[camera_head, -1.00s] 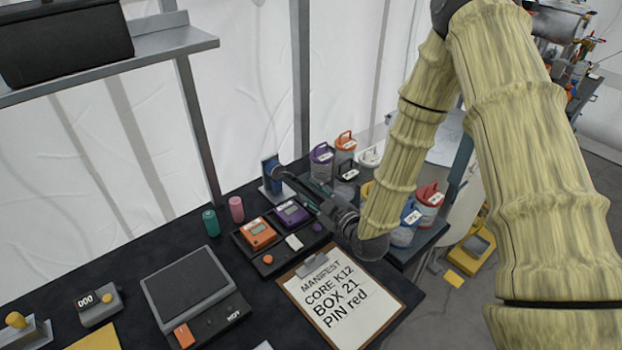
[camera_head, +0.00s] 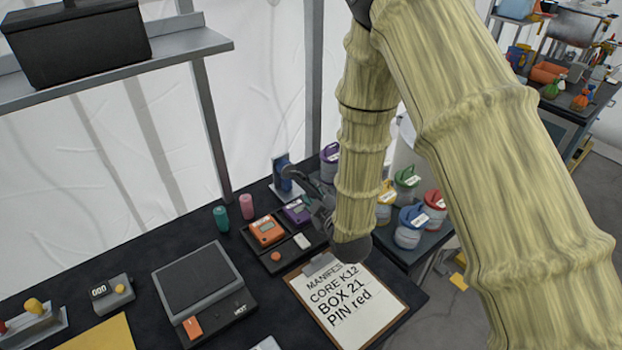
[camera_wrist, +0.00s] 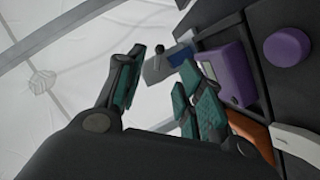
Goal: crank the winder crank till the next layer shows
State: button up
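The winder, a small upright blue block (camera_head: 282,172) on a grey base, stands at the back of the dark table. In the wrist view its grey and blue body (camera_wrist: 165,66) with a small black knob (camera_wrist: 160,50) shows beyond and between my fingertips. My gripper (camera_head: 310,182) is just to its right, partly hidden by my arm. In the wrist view my gripper (camera_wrist: 160,75) is open, its teal-padded fingers apart, with nothing seen held between them. I cannot tell whether a finger touches the crank. No layer can be made out.
A tray with an orange device (camera_head: 266,230) and a purple device (camera_head: 296,211) lies just in front. Teal (camera_head: 221,218) and pink (camera_head: 246,206) cylinders stand left of it. A clipboard (camera_head: 345,305), a scale (camera_head: 195,280) and lidded jars (camera_head: 408,228) surround the area.

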aim_at(304, 178)
jog(key=p+x, duration=0.3)
jog(key=x, duration=0.7)
jog(key=shift+w+p, duration=0.25)
jog(key=shift+p, duration=0.1)
jog(key=shift+c, duration=0.2)
grip_shut()
